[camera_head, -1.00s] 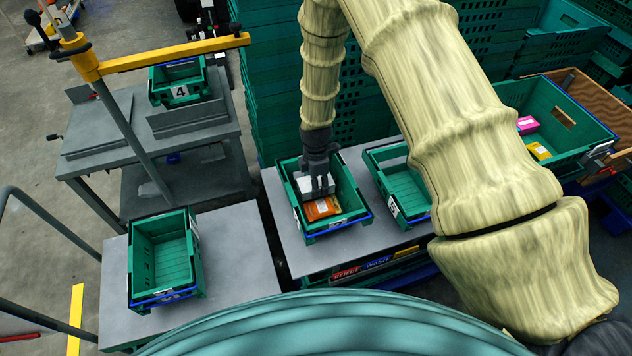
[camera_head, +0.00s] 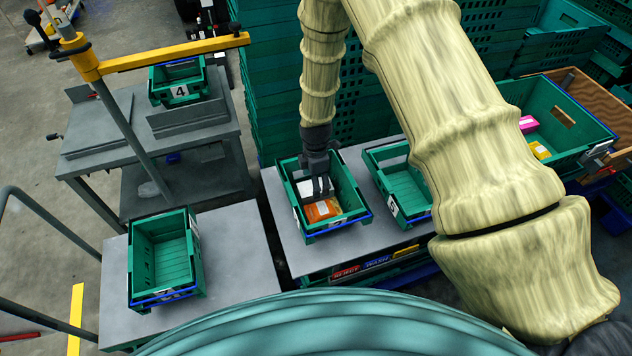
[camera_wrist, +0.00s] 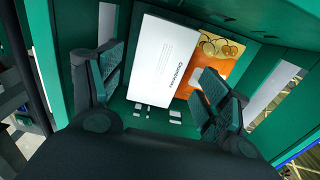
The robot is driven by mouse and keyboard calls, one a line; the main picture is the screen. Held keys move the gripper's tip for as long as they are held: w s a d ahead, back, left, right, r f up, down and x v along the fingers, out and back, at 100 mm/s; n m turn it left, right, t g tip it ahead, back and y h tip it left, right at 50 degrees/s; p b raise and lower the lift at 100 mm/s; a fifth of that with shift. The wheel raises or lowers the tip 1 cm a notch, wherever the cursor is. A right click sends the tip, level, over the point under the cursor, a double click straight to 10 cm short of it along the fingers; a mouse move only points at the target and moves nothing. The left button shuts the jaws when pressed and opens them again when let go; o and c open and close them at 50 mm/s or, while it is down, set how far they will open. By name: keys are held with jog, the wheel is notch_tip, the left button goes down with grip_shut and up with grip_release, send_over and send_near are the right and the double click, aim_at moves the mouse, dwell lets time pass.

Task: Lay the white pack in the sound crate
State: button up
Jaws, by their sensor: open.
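The white pack (camera_head: 306,189) lies in the middle green crate (camera_head: 348,188), beside an orange pack (camera_head: 323,210). In the wrist view the white pack (camera_wrist: 163,58) shows its printed top and partly overlaps the orange pack (camera_wrist: 222,50). My gripper (camera_head: 320,188) is down inside this crate, over the white pack. In the wrist view my gripper's fingers (camera_wrist: 165,78) are spread apart, with the white pack below and between them. My gripper hides part of the white pack in the head view. I cannot tell from the pictures which crate is the sound one.
An empty green crate (camera_head: 400,186) stands close on the right, partly behind my arm. Another empty crate (camera_head: 166,252) is on the left table. A crate at the far right (camera_head: 570,125) holds a pink pack (camera_head: 528,124) and a yellow pack (camera_head: 540,149). Crate stacks rise behind.

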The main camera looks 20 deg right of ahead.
notch_tip(320, 180, up, 11)
jog(key=b, duration=0.3)
jog(key=shift+r+b, duration=0.2)
jog(key=shift+b, duration=0.1)
dwell(0.4)
